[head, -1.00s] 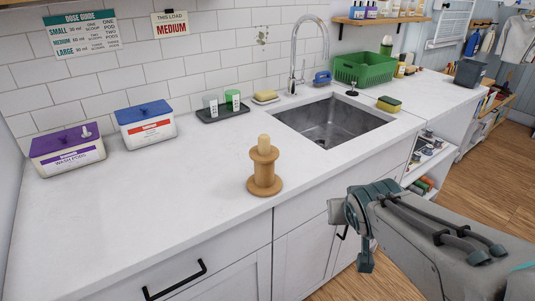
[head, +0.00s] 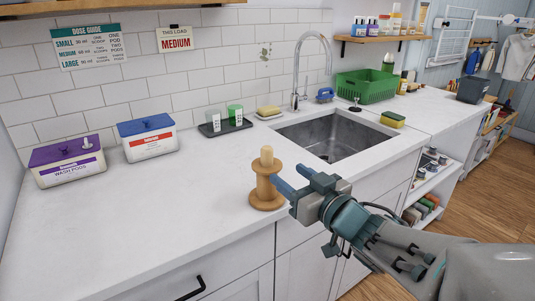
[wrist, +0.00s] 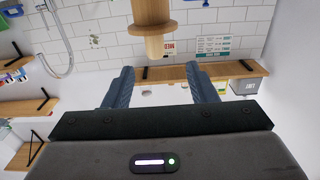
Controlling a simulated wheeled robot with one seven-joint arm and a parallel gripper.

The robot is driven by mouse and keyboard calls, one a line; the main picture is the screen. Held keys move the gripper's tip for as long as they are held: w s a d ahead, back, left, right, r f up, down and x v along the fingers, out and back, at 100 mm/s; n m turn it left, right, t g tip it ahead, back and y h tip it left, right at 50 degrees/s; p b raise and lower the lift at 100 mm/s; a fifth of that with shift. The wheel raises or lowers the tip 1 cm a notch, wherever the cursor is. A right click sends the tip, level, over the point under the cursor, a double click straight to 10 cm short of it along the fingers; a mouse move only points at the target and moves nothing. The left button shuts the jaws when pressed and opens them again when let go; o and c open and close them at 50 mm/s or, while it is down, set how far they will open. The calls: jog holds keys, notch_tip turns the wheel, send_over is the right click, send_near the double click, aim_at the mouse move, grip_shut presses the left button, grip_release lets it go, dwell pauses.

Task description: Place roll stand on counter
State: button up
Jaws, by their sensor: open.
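The roll stand is a tan wooden spool with a pale peg on top; in the head view the roll stand (head: 266,188) stands upright on the white counter (head: 150,215) near its front edge. My gripper (head: 275,178) is just right of it, fingers pointing at its upper part, open and empty. In the wrist view, which looks upside down, the roll stand (wrist: 152,14) hangs in from the top edge, its peg pointing down between the lines of the two open fingers. I cannot tell whether a finger touches it.
A sink (head: 325,135) with a tall faucet lies behind and right. A tray (head: 225,128) with cups, a purple-lidded box (head: 68,163) and a blue-lidded box (head: 149,138) stand along the wall. A green basket (head: 365,87) stands beyond the sink. The left counter is clear.

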aim_at(263, 151)
jog(key=shift+r+p+x, duration=0.15)
jog(key=shift+p+x, duration=1.3)
jog(key=shift+p, duration=0.3)
jog(key=shift+r+p+x, duration=0.15)
jog(key=shift+p+x, duration=1.3)
jog(key=shift+p, duration=0.25)
jog(key=shift+w+a+f+p, duration=0.2)
jog(key=shift+w+a+p, duration=0.2)
jog(key=shift+w+p, duration=0.55)
jog(key=shift+p+x, duration=0.8)
jog(key=shift+x, duration=1.65)
jog(key=shift+d, duration=0.1)
grip_shut()
